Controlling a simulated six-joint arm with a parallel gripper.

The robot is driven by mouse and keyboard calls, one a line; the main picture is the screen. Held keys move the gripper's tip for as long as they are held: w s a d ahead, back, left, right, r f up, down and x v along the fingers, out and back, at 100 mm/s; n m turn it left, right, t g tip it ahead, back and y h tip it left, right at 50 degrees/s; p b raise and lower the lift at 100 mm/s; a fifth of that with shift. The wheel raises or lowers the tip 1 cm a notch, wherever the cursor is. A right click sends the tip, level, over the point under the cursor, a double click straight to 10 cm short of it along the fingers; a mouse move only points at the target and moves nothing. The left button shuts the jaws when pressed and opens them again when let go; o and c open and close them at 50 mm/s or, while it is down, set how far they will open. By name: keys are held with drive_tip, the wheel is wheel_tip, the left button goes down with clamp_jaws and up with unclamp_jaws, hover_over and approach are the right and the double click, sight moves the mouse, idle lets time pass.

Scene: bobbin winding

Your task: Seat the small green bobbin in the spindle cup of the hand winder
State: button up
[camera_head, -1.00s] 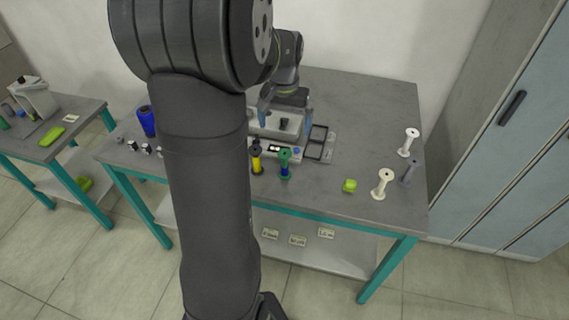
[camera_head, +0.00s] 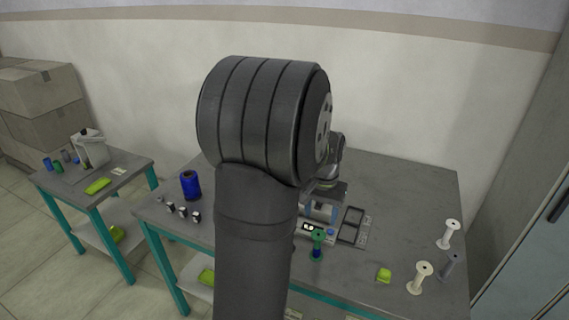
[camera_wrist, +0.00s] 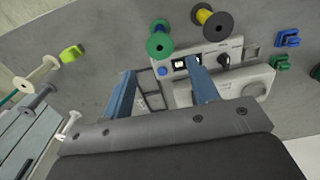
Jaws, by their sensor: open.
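A small green, flanged piece that looks like the small green bobbin (camera_wrist: 287,37) lies at the right of the wrist view, with a similar blue piece (camera_wrist: 283,62) beside it. The pale hand winder (camera_wrist: 175,60) has a small display and a dark part (camera_wrist: 223,59), possibly its spindle cup; I cannot be sure. My gripper (camera_wrist: 162,70) is open and empty over the winder, its blue fingers apart and the right one crossing the winder's panel. In the head view my gripper (camera_head: 320,212) is over the winder (camera_head: 314,229), which is mostly hidden by my arm.
A larger green-flanged spool (camera_head: 318,240) stands before the winder. A black-and-yellow spool (camera_wrist: 212,22) stands near it. White spools (camera_head: 448,234) (camera_head: 419,275), a grey spool (camera_head: 447,267) and a yellow-green block (camera_head: 383,275) are at right. A blue spool (camera_head: 190,185) stands at left.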

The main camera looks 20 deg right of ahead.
sight(318, 234)
drive_tip(key=shift+f, duration=3.65)
drive_tip(key=shift+r, duration=0.1)
drive_tip(key=c, duration=0.6)
drive_tip(key=shift+r, duration=2.5)
drive_tip(key=w+r, duration=0.3)
drive_tip(key=w, duration=1.1)
drive_tip(key=w+r, duration=0.4)
drive_tip(key=w, duration=0.9)
drive_tip(key=shift+w+a+f, duration=0.1)
drive_tip(key=shift+w+f, duration=0.05)
drive_tip(key=shift+f, duration=0.65)
drive_tip(key=shift+w+a+f, duration=0.1)
drive_tip(key=shift+w+f, duration=0.05)
drive_tip(key=shift+f, duration=0.65)
drive_tip(key=shift+w+a+f, duration=0.1)
drive_tip(key=shift+w+f, duration=0.05)
drive_tip(key=shift+f, duration=0.65)
